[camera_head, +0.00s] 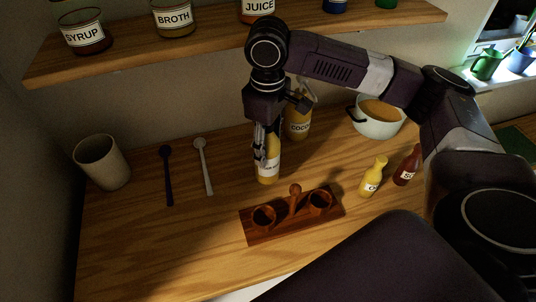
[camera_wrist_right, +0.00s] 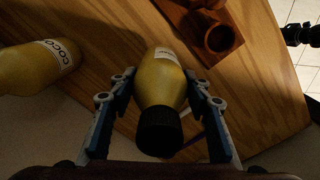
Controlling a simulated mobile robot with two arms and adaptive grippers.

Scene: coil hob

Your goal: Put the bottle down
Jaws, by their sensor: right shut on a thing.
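My right gripper (camera_head: 264,150) is shut around the upper part of a yellow bottle (camera_head: 267,174) with a white label. The bottle looks upright over the wooden counter, behind the wooden holder. I cannot tell whether its base touches the counter. In the right wrist view the same bottle (camera_wrist_right: 164,72), with a black cap, sits between the two fingers of the right gripper (camera_wrist_right: 162,88). My left gripper is absent from the head view; a dark shape (camera_wrist_right: 300,34) at the right edge of the wrist view may be part of it.
The wooden holder (camera_head: 254,237) stands in front. A COCO bottle (camera_head: 299,124) is behind right, with a pot (camera_head: 378,128) beyond. A small yellow bottle (camera_head: 372,178) and a red bottle (camera_head: 407,168) stand right. Two spoons (camera_head: 204,167) and a beige cup (camera_head: 102,164) are left. A shelf (camera_head: 130,62) is above.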

